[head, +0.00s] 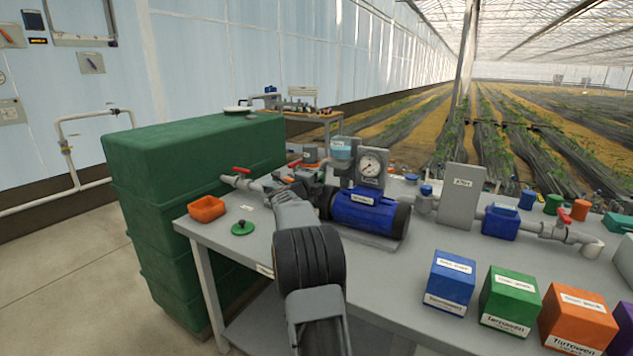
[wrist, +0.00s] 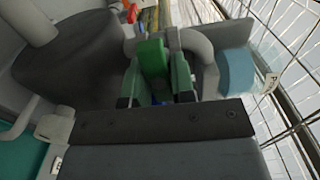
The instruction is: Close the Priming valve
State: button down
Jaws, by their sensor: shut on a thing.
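My gripper (head: 296,188) is at the left end of the blue pump (head: 362,212) in the head view, and my arm hides much of what is there. In the wrist view, my gripper (wrist: 157,90) is shut on a green handle (wrist: 152,57), with a finger on each side of it. The handle stands in front of curved grey pipe (wrist: 200,50). The valve body is mostly hidden.
Red-handled valves (head: 242,171) (head: 565,216) sit on the pipework. An orange tray (head: 207,208) and green disc (head: 242,228) lie on the bench's left. Labelled boxes (head: 509,302) line the front right. Green crates (head: 150,185) stand left.

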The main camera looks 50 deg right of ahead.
jog(key=c, duration=1)
grip_release()
jog(key=shift+c, duration=0.2)
jog(key=v, duration=1.3)
jog(key=shift+a, duration=0.4)
jog(key=shift+s+f, duration=0.1)
